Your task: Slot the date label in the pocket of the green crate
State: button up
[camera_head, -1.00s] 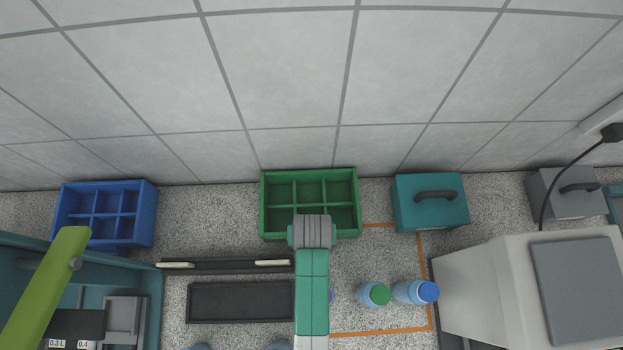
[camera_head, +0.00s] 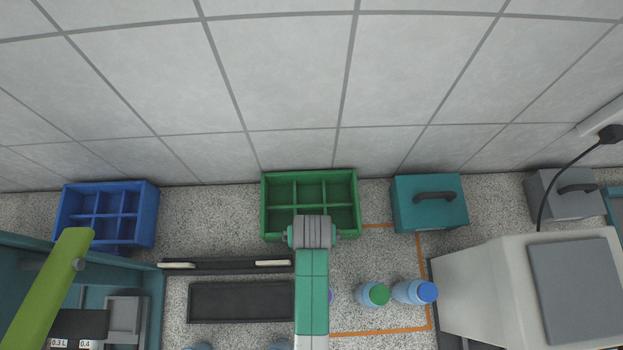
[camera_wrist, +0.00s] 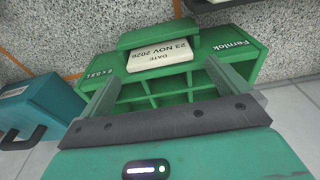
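The green crate (camera_head: 267,205) stands against the wall, its divided compartments empty where visible. In the wrist view its front wall (camera_wrist: 222,46) carries a green pocket plate (camera_wrist: 158,34). The cream date label (camera_wrist: 161,57), reading "DATE 23 NOV 2026", sits at this pocket, partly behind the plate and standing out over the crate's rim side. My gripper (camera_wrist: 164,72) is open, its two fingers spread either side of the label with a visible gap at each. In the head view my wrist covers the crate's front and hides the fingers and label.
A blue crate (camera_head: 148,215) stands left and a teal case (camera_head: 430,215) right. Bottles with green (camera_head: 379,294) and blue (camera_head: 427,292) caps stand right of my arm. A black tray (camera_head: 240,302) and a dark rail holding pale strips (camera_head: 225,267) lie left.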

notch_tip(320, 180, up, 8)
jog(key=s, duration=0.1)
dwell(0.4)
jog(key=shift+f, duration=0.15)
dwell(0.4)
jog(key=w+r+t+p, duration=0.1)
jog(key=w+r+t, duration=0.3)
jog(key=r, duration=0.8)
jog(key=w+r+t+p, duration=0.1)
jog(key=w+r+t, duration=0.3)
jog(key=w+r, duration=0.3)
jog(key=w+r+t+p, duration=0.2)
jog(key=w+r+t, duration=0.2)
jog(key=r, duration=1.4)
jog(key=shift+w, duration=0.65)
jog(key=s+r+t, duration=0.3)
jog(key=r, duration=0.8)
jog(key=s+r+t+p, duration=0.1)
jog(key=s+r+t, duration=0.3)
jog(key=r, duration=0.8)
jog(key=s+r+t+p, duration=0.1)
jog(key=s+r+t, duration=0.3)
jog(key=r, duration=0.8)
jog(key=shift+a+m, duration=0.15)
jog(key=shift+m, duration=0.15)
